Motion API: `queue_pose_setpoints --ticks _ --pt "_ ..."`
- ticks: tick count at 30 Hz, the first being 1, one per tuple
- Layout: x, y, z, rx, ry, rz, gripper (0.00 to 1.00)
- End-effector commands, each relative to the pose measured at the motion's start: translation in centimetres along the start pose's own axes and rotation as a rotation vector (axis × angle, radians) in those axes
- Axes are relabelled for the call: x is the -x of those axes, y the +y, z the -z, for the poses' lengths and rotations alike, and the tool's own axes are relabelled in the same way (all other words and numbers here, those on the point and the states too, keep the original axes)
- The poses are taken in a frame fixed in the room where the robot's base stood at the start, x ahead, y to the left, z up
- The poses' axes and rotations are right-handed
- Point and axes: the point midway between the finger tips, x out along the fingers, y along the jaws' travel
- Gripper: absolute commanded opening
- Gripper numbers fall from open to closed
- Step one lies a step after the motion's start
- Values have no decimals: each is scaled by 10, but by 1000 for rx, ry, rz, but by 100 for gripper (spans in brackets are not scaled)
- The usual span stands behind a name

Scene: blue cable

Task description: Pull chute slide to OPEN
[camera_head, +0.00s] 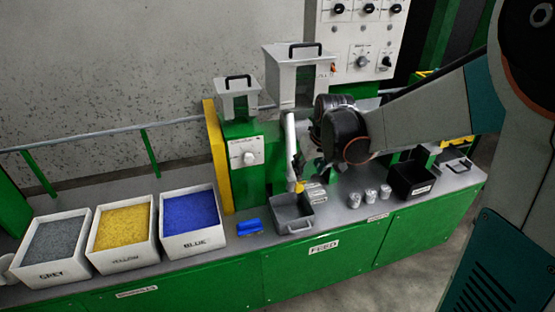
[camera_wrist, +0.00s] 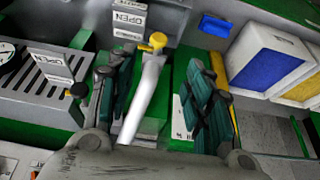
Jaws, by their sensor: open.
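My gripper (camera_wrist: 157,64) is open, its dark teal fingers on either side of a white sloping chute (camera_wrist: 143,98) in the wrist view. I cannot tell whether they touch it. A yellow knob (camera_wrist: 154,42) is at the chute's far end, just beyond the fingertips. A plate marked OPEN (camera_wrist: 129,21) is beside the yellow knob. A second OPEN plate (camera_wrist: 54,64) is left of the gripper, near a black knob (camera_wrist: 78,90). In the head view, my gripper (camera_head: 308,166) is right of the white chute (camera_head: 291,142), and the yellow knob (camera_head: 298,187) shows below it.
A grey tray (camera_head: 291,226) stands below the chute, with a blue object (camera_head: 249,227) to its left. Several metal weights (camera_head: 370,196) and a black box (camera_head: 397,196) are to the right. Grey, yellow and blue pellet bins (camera_head: 190,239) stand left. Two hoppers (camera_head: 237,105) rise behind.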

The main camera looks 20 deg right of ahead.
Motion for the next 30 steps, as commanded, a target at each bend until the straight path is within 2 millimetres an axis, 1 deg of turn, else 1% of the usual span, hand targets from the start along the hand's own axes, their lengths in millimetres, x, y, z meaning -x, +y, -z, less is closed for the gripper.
queue_pose_setpoints --ticks 5,8,21,25,30 --pt "-13 3 2 0 -5 1 47" --pt "-24 2 1 1 -5 1 47" --pt "-109 2 0 0 -4 1 47" --pt "-128 2 0 0 -4 1 47" --pt "-141 2 1 0 -4 0 47"
